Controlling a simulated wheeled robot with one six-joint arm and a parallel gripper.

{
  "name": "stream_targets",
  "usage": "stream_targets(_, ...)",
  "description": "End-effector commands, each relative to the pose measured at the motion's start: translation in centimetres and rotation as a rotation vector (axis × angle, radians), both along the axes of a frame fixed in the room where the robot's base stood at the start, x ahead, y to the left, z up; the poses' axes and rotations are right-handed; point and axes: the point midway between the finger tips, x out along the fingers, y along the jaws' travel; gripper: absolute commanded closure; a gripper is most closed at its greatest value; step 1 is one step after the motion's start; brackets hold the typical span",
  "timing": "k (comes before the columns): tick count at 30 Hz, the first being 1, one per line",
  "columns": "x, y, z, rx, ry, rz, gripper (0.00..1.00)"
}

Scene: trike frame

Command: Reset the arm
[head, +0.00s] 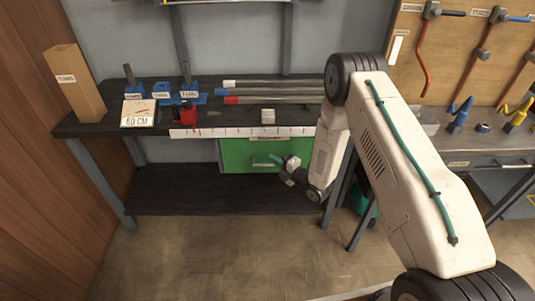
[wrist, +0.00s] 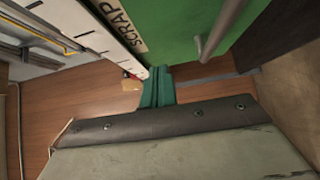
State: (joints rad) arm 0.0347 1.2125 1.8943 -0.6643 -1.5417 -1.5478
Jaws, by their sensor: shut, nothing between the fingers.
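My arm reaches down from the right of the head view, bent at the elbow. My gripper (head: 275,157) is in front of the green drawer under the dark bench, close to its handle; I cannot tell the exact gap. In the wrist view my gripper's teal fingers (wrist: 157,86) are together with nothing between them. The green drawer front (wrist: 190,25) beside them carries a SCRAP label (wrist: 126,27) and a grey bar handle (wrist: 218,30).
The dark bench (head: 205,118) carries grey tubes (head: 275,90), a red item (head: 185,117), blue fixtures (head: 162,98), a 60 CM sign (head: 139,114) and a tall wooden box (head: 75,82). A tool board (head: 460,60) hangs right. Open floor (head: 200,255) lies in front.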

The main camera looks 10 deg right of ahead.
Motion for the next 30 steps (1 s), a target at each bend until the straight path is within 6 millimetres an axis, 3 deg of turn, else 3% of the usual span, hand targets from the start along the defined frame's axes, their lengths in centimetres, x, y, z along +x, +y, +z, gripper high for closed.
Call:
stream_targets(3,-2.3,-1.1,0.0,0.001,0.003,0.005,1.00)
stream_targets(9,-4.5,-2.7,0.0,0.001,0.002,0.006,1.00)
stream_targets(19,-5.2,-3.2,-0.5,0.027,0.049,0.008,1.00)
stream_targets(23,-5.7,-3.7,-4.5,0.035,0.295,-0.031,1.00)
stream_targets(26,-7.5,-5.1,-8.6,0.031,0.582,-0.125,1.00)
stream_targets(30,-8.9,-8.2,-9.0,0.033,0.917,-0.333,1.00)
